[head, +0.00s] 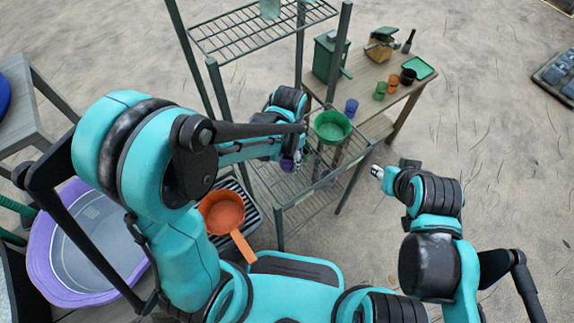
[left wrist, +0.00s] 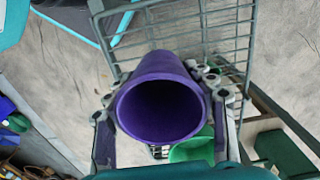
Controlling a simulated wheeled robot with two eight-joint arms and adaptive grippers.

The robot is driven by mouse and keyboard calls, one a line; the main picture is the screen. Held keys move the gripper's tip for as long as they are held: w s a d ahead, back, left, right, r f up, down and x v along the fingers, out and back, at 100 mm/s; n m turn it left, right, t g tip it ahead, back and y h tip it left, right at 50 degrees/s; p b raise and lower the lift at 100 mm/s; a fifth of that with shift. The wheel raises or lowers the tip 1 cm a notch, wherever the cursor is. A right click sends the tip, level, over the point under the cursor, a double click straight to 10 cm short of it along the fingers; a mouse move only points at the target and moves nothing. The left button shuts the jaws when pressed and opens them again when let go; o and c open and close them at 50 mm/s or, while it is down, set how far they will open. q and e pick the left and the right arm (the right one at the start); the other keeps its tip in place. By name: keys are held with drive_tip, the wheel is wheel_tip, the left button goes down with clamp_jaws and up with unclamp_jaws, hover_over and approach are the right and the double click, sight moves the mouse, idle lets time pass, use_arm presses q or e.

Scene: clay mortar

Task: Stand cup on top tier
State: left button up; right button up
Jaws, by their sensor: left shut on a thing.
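My left gripper (head: 292,160) is at the wire rack and is shut on a purple cup (head: 287,165), mostly hidden by the gripper in the head view. In the left wrist view the cup (left wrist: 162,100) sits between the fingers, its dark open mouth facing the camera. The rack's top tier (head: 240,38) is a wire shelf between tall grey posts at the top. A lower wire tier (head: 300,195) lies around and below the gripper. My right gripper (head: 378,172) hangs to the right of the rack, apart from the cup; its finger opening is unclear.
A green bowl (head: 332,126) is beside the left gripper. A wooden table (head: 372,75) behind holds several small cups and a green tray (head: 418,68). An orange pan (head: 222,212) and purple tub (head: 70,265) are at left.

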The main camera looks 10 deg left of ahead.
sight(287, 164)
use_arm(q)
drive_tip(key=shift+w+a+f, duration=0.25)
drive_tip(key=shift+f, duration=0.2)
wheel_tip(287, 164, down, 4)
drive_tip(key=shift+r+b, duration=0.2)
drive_tip(key=shift+b, duration=0.8)
drive_tip(key=o, duration=0.8)
drive_tip(key=shift+f, duration=0.15)
drive_tip(key=o, duration=0.4)
drive_tip(key=shift+c, duration=0.2)
